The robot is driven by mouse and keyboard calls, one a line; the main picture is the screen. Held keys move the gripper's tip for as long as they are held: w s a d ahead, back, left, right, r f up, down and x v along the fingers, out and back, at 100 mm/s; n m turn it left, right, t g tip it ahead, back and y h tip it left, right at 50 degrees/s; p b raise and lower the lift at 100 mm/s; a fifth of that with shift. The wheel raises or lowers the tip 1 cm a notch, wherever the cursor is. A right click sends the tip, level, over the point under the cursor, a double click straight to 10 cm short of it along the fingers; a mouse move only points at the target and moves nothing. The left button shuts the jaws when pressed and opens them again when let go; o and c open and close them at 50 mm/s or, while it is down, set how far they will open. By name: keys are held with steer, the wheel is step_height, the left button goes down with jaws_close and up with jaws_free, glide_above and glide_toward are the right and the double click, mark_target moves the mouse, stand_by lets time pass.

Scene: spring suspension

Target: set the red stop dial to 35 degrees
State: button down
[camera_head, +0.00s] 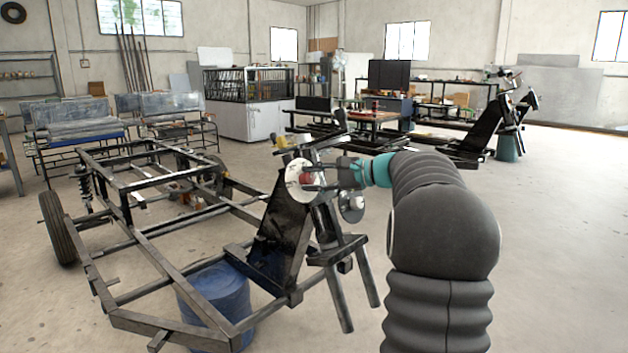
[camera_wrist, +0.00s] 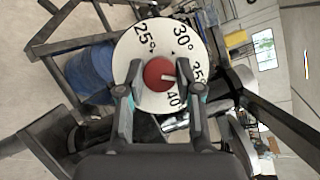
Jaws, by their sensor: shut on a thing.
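The red stop dial (camera_wrist: 157,72) is a round knob with a white pointer line. It sits at the middle of a white scale disc (camera_wrist: 137,57) marked 25°, 30°, 35° and 40°. The pointer points right, close to the 35° label, which is partly covered. My gripper (camera_wrist: 158,70) is shut on the red dial, with one finger on each side. In the head view the red dial (camera_head: 306,178) shows small in front of the white disc (camera_head: 292,182), and my gripper (camera_head: 318,178) reaches it from the right.
The disc is mounted on a dark metal frame (camera_head: 283,225) with a welded chassis (camera_head: 150,240) behind it. A blue drum (camera_head: 215,300) stands under the chassis. A second round plate (camera_head: 352,207) is just below my gripper. Open floor (camera_head: 560,240) lies to the right.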

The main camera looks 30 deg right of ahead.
steer(key=shift+n, duration=0.4)
steer(key=c, duration=0.8)
jaws_free()
steer(key=shift+o, duration=0.2)
steer(key=v, duration=1.2)
steer(key=shift+r, duration=0.1)
